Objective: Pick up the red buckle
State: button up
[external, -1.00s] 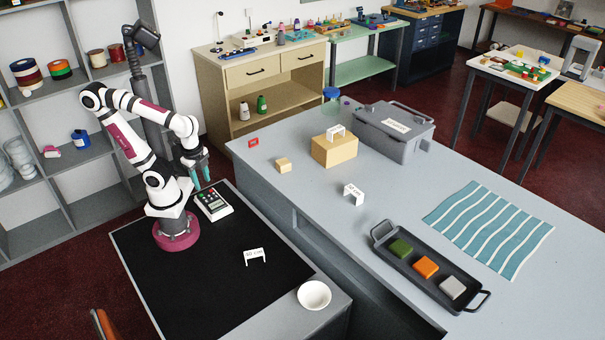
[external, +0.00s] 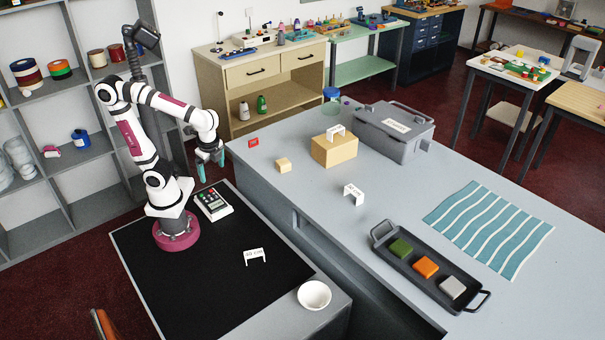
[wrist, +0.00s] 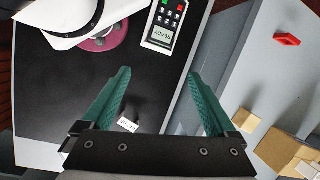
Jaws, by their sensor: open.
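The red buckle (external: 253,142) lies flat on the grey counter near its far left corner. It also shows at the upper right of the wrist view (wrist: 287,40), outside the fingers. My gripper (external: 210,165) has green fingers pointing down. It is open and empty, left of the buckle and above the gap side of the black-topped bench. In the wrist view the gripper (wrist: 160,85) has its two fingers wide apart with nothing between them but bench surface below.
A small wooden block (external: 283,164), a larger wooden block (external: 334,151) and a grey toolbox (external: 394,130) stand right of the buckle. A keypad device (external: 213,204) sits on the black bench top (external: 200,290). The counter around the buckle is clear.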

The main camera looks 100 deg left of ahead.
jog(key=w+a+r+m+g+y, duration=0.1)
jog(key=w+a+r+g+y, duration=0.2)
jog(key=w+a, duration=0.55)
jog(key=m+g+y, duration=0.2)
jog(key=g+y, duration=0.1)
jog(key=g, duration=0.2)
send_near(254, 140)
jog(key=shift+y, duration=0.3)
jog(key=x, duration=1)
jog(key=shift+s+f, duration=0.2)
jog(key=shift+s, duration=0.05)
jog(key=c, duration=1.4)
